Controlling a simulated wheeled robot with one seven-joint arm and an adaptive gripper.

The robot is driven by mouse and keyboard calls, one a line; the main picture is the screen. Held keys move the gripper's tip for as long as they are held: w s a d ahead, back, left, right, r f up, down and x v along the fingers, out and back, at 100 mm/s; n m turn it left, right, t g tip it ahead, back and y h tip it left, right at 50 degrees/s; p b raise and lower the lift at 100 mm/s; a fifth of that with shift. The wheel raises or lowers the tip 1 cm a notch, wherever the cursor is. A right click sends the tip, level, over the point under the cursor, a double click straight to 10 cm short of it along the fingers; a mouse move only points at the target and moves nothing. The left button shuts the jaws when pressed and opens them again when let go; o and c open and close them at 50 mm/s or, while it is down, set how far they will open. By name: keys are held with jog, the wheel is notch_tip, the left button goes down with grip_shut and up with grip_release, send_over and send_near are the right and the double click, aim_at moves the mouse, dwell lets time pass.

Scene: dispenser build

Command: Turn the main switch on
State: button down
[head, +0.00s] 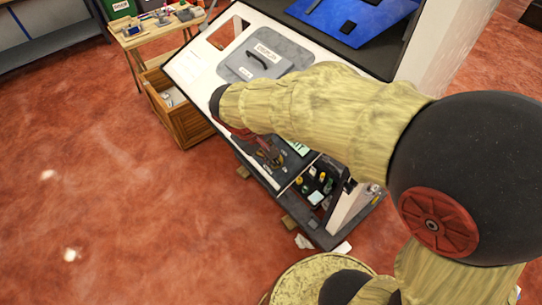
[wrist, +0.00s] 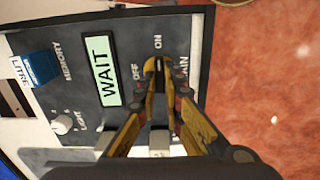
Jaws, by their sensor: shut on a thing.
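The dispenser's dark control panel (wrist: 85,28) fills much of the wrist view, with the labels OFF, ON and MAIN near my fingertips. My gripper (wrist: 156,68) is shut on the main switch, its yellow-and-dark fingertips close together between these labels. The switch is mostly hidden by the fingertips, so its exact position cannot be told. In the head view my gripper (head: 269,157) is at the panel's lower part, partly behind my arm.
A lit green WAIT display (wrist: 98,70), a white knob (wrist: 62,123) and a blue LITRE piece (wrist: 36,67) sit left of the fingers. In the head view, a wooden crate (head: 183,118) stands left of the dispenser. The red floor is open at left.

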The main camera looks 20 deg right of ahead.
dwell(0.4)
jog(key=c, duration=1.9)
grip_release()
jog(key=shift+r, duration=0.1)
jog(key=v, duration=1.1)
jog(key=shift+s+a+r, duration=0.1)
jog(key=shift+a+r, duration=0.1)
jog(key=shift+r, duration=0.15)
